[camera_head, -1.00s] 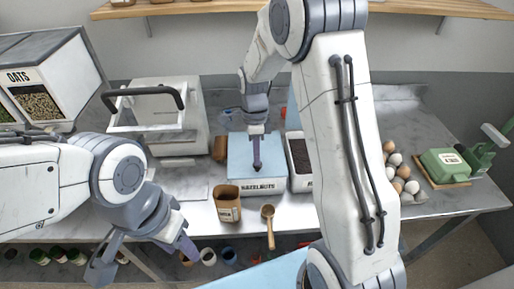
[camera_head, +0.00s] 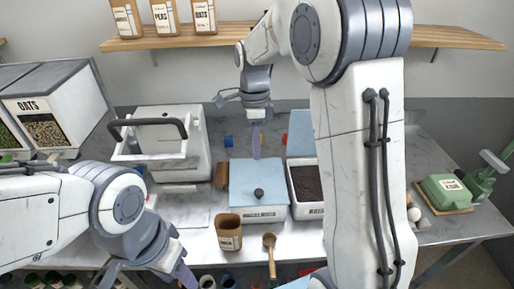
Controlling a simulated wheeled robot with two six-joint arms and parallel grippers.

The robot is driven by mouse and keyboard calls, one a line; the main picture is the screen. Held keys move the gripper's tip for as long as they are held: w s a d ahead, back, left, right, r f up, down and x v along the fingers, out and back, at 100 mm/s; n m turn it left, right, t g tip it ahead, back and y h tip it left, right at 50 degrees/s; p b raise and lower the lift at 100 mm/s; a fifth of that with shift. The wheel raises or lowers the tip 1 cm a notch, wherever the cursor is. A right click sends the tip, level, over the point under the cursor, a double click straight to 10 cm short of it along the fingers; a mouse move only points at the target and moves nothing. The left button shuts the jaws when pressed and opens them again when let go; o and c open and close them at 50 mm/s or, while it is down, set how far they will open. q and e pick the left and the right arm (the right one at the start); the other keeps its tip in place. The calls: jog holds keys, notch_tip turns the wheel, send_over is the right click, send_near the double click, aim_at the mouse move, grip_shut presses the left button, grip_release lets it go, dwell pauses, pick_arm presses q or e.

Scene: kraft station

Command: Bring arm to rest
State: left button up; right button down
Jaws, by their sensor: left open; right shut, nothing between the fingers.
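My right arm reaches up and over from the right side. Its gripper (camera_head: 256,147) is shut and empty, pointing down above the far side of the blue-lidded bin (camera_head: 258,214). The bin's dark knob (camera_head: 259,194) is clear of the fingers. My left gripper (camera_head: 148,279) is open, low at the front left near the table's front edge, with its fingers partly cut off by the bottom of the picture. Nothing shows between the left fingers.
A dark-filled open bin (camera_head: 305,184) stands right of the lidded one. A brown labelled container (camera_head: 228,234) and a wooden scoop (camera_head: 269,250) lie in front. A white machine (camera_head: 165,150), an oats dispenser (camera_head: 45,125), a green scale (camera_head: 447,192) and an overhead shelf (camera_head: 170,42) surround the counter.

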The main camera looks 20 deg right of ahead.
jog(key=s+a+f+n+t+b, duration=0.1)
jog(key=s+a+n+b, duration=0.2)
jog(key=s+a+n, duration=1.05)
jog(key=s+f+n+b, duration=0.1)
jog(key=s+f+n, duration=0.3)
jog(key=s+n, duration=0.7)
jog(key=n, duration=0.4)
jog(key=shift+f+t+y, duration=0.35)
jog(key=shift+t+y, duration=0.05)
